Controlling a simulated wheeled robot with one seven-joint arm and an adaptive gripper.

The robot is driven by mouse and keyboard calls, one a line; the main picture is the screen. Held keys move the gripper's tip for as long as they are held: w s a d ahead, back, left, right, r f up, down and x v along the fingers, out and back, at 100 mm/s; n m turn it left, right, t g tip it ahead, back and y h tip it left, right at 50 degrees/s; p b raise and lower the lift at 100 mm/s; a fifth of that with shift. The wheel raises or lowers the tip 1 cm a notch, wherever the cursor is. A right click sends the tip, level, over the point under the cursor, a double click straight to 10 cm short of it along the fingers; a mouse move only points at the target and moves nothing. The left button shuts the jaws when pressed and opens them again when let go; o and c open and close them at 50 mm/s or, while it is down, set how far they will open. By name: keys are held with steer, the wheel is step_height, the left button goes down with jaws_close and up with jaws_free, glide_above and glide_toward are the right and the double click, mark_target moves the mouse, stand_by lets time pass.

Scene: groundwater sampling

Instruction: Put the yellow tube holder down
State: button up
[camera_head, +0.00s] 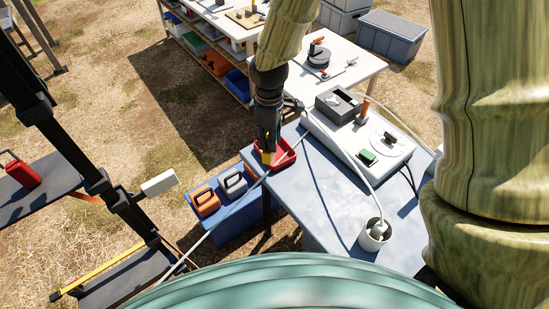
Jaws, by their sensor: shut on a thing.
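My gripper (268,145) points down at the left corner of the blue-grey table (325,205). It is shut on a small yellow thing (267,158), which I take to be the yellow tube holder. Only a little of the holder shows below the fingers. It is at the left side of a red tray (287,160) on the table corner. I cannot tell whether the holder touches the tray or hangs just above it.
A white device (345,135) with a grey box (338,104) stands behind right. A white cup (375,235) with a hose is at the front right. The table's middle is mostly clear.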

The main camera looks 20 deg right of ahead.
steer(key=s+f+n+b, duration=0.3)
steer(key=s+n+b, duration=0.45)
steer(key=n, duration=0.65)
steer(key=shift+w+d+f+p, duration=0.6)
steer(key=shift+w+f, duration=0.3)
steer(key=shift+w, duration=1.5)
steer(key=shift+w+d+f+p, duration=0.6)
steer(key=shift+w+f, duration=0.3)
steer(key=shift+w, duration=1.5)
steer(key=shift+w+d+f+p, duration=0.5)
steer(key=shift+w+d+f, duration=0.3)
steer(key=shift+w, duration=1.6)
steer(key=shift+a+f, duration=0.1)
steer(key=shift+f, duration=0.1)
steer(key=o, duration=1)
steer(key=shift+o, duration=0.2)
step_height(320, 180, up, 12)
steer(key=b, duration=0.1)
steer(key=shift+r, duration=0.15)
